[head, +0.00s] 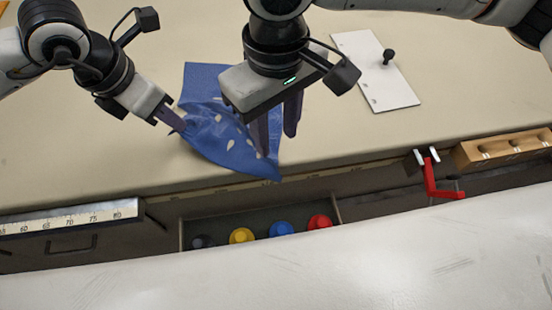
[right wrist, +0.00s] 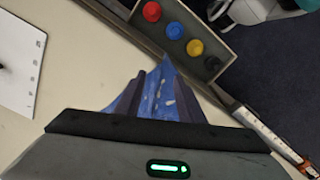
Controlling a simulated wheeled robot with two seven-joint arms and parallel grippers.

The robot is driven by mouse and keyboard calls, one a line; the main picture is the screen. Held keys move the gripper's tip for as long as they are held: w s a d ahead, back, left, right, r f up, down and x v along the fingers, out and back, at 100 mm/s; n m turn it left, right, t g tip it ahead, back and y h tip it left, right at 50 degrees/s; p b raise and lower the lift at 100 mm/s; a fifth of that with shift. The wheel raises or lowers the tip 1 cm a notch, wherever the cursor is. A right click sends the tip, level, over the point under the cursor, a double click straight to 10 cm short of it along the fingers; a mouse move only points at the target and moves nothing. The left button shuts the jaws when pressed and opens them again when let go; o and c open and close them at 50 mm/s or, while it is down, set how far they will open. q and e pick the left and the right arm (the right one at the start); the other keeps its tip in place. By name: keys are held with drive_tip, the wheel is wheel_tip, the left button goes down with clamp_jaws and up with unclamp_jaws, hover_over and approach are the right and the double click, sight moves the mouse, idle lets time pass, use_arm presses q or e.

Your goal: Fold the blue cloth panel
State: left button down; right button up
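The blue cloth panel (head: 207,82) with pale leaf-like marks lies rumpled near the front edge of the table, one corner reaching that edge. My left gripper (head: 178,125) is at its left side, its fingers close together on a bunched, wrinkled part of the cloth. My right gripper (head: 277,135) is above the cloth's right part, fingers apart and pointing down, hiding some of it. In the right wrist view, the cloth (right wrist: 161,97) shows between the two separated fingers (right wrist: 158,100); I see no cloth pinched there.
A white plate with a black knob (head: 372,75) lies to the right. Below the table edge, a tray (head: 338,208) holds black, yellow, blue and red knobs. A ruler (head: 75,217) is at front left; a red clamp (head: 432,180) and wooden block (head: 500,150) are at right.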

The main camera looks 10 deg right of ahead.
sight(276, 166)
drive_tip(key=shift+f, duration=3.45)
drive_tip(key=shift+f, duration=0.2)
drive_tip(key=shift+f, duration=0.35)
drive_tip(key=shift+c, duration=0.3)
clamp_jaws()
drive_tip(key=shift+r, duration=0.1)
drive_tip(key=shift+r, duration=2.4)
